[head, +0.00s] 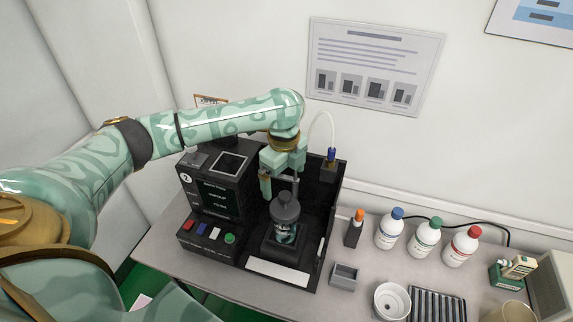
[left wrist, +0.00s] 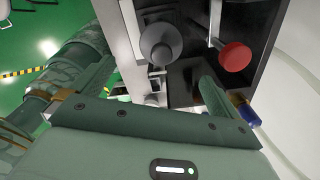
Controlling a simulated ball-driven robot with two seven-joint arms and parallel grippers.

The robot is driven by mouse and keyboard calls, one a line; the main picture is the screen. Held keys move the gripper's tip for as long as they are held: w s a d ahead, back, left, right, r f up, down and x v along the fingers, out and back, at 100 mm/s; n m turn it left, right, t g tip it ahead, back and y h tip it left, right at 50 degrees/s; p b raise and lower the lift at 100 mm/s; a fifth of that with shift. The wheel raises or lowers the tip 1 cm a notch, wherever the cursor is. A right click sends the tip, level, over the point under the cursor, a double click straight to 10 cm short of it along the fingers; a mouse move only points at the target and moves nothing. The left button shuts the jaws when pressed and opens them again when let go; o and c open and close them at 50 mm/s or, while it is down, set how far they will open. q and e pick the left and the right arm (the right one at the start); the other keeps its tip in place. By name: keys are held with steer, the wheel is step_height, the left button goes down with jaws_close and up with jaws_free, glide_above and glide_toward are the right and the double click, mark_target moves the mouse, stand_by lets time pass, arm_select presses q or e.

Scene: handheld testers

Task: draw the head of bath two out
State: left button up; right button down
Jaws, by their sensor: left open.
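The black unit marked 2 (head: 186,178) stands on the bench, with a screen and coloured buttons on its front. In its open bay stands a dark grey capped vessel (head: 285,208), upright; its round top also shows in the left wrist view (left wrist: 160,43). A grey rod (head: 295,186) stands behind the vessel. In the left wrist view a red knob (left wrist: 235,57) sits at a rod's end; my gripper hides it in the head view. My left gripper (head: 281,178) is open and empty, above and behind the vessel. I cannot tell which part is the head. My right gripper is not in view.
A blue-topped fitting (head: 331,155) with a white tube is at the bay's back right. An orange-topped holder (head: 355,228), a grey box (head: 344,275), white bottles (head: 426,238), a white bowl (head: 391,301) and a ribbed rack (head: 438,305) stand to the right. The wall is close behind.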

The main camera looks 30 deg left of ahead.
mark_target(285, 195)
arm_select(q)
step_height(285, 195, down, 11)
steer(key=b, duration=0.3)
steer(key=shift+w+r, duration=0.1)
steer(key=shift+w, duration=0.05)
steer(key=shift+f, duration=0.45)
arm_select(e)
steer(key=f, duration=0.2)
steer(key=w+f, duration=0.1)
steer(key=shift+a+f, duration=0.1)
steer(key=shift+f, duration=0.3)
arm_select(q)
steer(key=c, duration=1.3)
steer(key=shift+r+p, duration=2.4)
steer(key=shift+p, duration=0.55)
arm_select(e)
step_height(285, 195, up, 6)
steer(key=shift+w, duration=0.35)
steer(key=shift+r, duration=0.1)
